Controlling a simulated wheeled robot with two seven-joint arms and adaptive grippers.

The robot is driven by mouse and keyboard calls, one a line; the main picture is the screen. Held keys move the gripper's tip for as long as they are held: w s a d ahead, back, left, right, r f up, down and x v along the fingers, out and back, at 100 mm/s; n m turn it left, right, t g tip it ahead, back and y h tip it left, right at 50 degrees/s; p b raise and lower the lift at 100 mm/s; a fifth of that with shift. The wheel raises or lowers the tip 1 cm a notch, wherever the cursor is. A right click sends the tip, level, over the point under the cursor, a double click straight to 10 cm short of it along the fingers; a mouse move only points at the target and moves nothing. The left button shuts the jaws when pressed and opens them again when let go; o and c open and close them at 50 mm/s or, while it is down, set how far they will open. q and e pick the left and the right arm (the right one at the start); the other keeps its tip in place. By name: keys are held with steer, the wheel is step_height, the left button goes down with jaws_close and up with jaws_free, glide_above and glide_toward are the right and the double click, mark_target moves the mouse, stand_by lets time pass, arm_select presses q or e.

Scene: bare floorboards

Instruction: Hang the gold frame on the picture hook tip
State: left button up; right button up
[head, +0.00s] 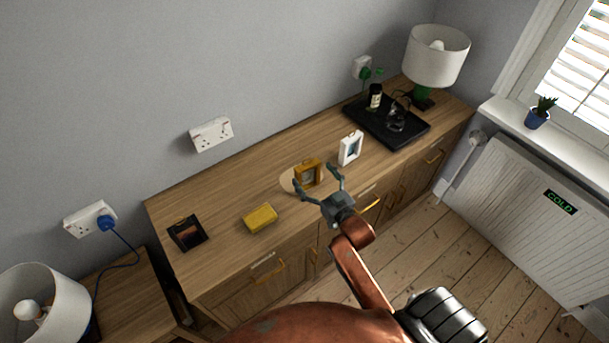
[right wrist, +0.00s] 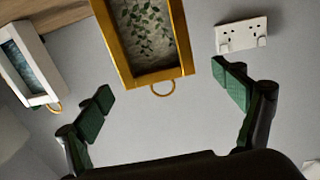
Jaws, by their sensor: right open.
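The gold frame (head: 307,170) stands upright on the wooden sideboard, on a pale round patch. In the right wrist view the gold frame (right wrist: 183,38) shows a leafy picture and a small gold ring on its edge. My right gripper (head: 315,178) is open, its fingers spread just in front of the frame. In the right wrist view the open fingers (right wrist: 163,84) have nothing between them, and the frame lies beyond them. I cannot make out a picture hook in either view. My left gripper is not in view.
On the sideboard (head: 225,265) are a white frame (head: 350,148), a yellow block (head: 260,218), a dark frame (head: 187,233), and a black tray (head: 375,125) with a bottle and glasses. A lamp (head: 438,55) stands at the far end. Wall sockets (head: 211,134) are behind.

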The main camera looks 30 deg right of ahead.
mark_target(307, 167)
steer(key=w, duration=0.4)
steer(key=shift+w+d+f, duration=0.2)
steer(key=shift+f, duration=0.1)
steer(key=c, duration=1.4)
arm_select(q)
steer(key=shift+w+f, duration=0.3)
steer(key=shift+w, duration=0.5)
